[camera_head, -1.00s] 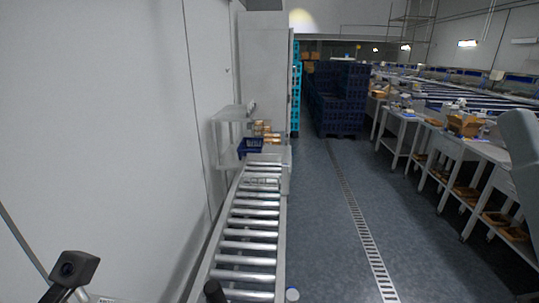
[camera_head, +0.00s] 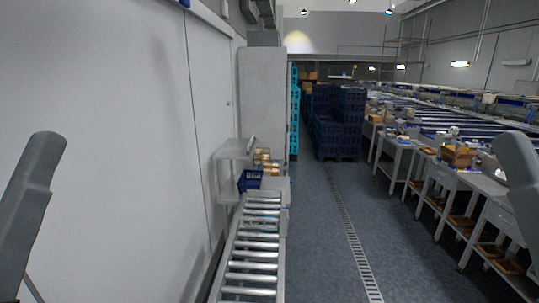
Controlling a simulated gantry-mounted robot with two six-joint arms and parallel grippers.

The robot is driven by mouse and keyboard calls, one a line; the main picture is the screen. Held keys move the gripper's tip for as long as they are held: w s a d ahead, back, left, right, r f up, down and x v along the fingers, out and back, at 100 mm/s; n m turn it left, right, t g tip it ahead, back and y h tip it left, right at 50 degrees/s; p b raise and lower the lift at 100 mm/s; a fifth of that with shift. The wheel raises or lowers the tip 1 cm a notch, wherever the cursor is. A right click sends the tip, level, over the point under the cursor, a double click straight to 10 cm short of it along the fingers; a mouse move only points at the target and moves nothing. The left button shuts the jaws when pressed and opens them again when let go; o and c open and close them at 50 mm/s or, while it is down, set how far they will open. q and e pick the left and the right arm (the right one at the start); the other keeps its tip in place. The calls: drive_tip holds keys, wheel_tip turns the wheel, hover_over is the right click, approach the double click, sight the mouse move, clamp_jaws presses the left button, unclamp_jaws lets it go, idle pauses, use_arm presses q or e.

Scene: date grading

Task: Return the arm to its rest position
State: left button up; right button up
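A grey link of my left arm (camera_head: 28,215) rises at the left edge of the head view. A grey link of my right arm (camera_head: 518,178) shows at the right edge. Neither gripper is in the picture, so I cannot see their fingers or whether they hold anything.
A roller conveyor (camera_head: 254,243) runs ahead along the left wall. A blue crate (camera_head: 249,180) sits at its far end beside a grey cabinet (camera_head: 262,100). Dark blue crates (camera_head: 338,125) are stacked at the back. White worktables (camera_head: 447,183) line the right. The floor between is clear.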

use_arm(q)
wheel_tip(320, 180, up, 15)
drive_tip(key=p, duration=1.1)
use_arm(e)
wheel_tip(320, 180, up, 15)
